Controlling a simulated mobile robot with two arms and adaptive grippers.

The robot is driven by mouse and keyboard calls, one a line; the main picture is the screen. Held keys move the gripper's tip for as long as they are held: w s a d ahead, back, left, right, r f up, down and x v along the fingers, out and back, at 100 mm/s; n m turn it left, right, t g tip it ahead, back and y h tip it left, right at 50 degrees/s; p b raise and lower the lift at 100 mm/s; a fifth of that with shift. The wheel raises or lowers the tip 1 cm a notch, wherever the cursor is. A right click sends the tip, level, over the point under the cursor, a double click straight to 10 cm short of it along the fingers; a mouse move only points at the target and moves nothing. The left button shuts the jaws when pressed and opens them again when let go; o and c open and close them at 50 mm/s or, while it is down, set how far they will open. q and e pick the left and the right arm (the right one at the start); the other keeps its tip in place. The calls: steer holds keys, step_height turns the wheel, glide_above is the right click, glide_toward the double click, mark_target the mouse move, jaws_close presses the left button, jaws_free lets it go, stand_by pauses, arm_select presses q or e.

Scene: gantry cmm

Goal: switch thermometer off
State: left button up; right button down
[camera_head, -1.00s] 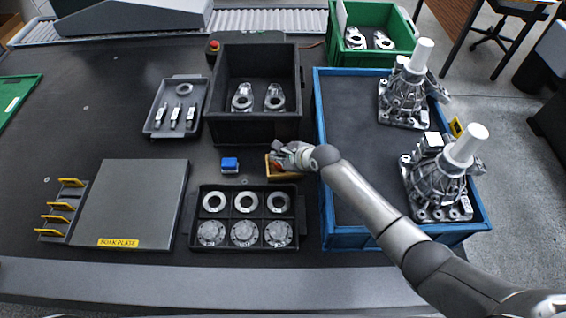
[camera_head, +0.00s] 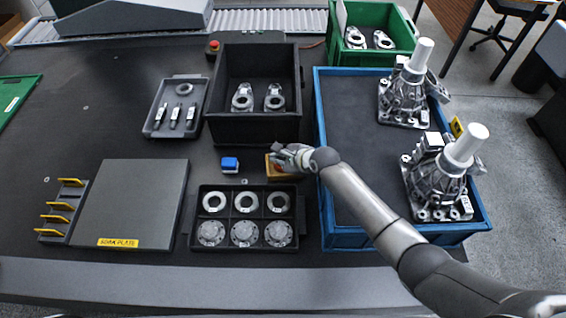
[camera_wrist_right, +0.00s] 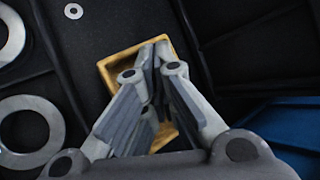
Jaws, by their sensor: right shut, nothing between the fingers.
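I cannot clearly make out a thermometer; it may be hidden by my right gripper. My right gripper (camera_head: 283,155) is shut and empty over a small yellow open box (camera_head: 270,173) right of the table's middle. In the right wrist view the shut fingers (camera_wrist_right: 156,50) reach across the yellow box (camera_wrist_right: 112,62) and hide most of its inside. I cannot tell whether the fingertips touch anything in it. A small blue block with a pale edge (camera_head: 229,165) lies left of the box. My left gripper is not in view.
A black bin (camera_head: 254,128) stands behind the yellow box, and a black tray of rings and discs (camera_head: 193,242) in front. A blue crate (camera_head: 330,228) with metal housings is close on the right. A grey soak plate (camera_head: 135,200) lies left.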

steer(key=shift+f, duration=0.25)
stand_by(0.4)
steer(key=shift+r+p, duration=0.7)
steer(key=shift+p, duration=0.1)
step_height(320, 180, up, 6)
steer(key=p, duration=0.7)
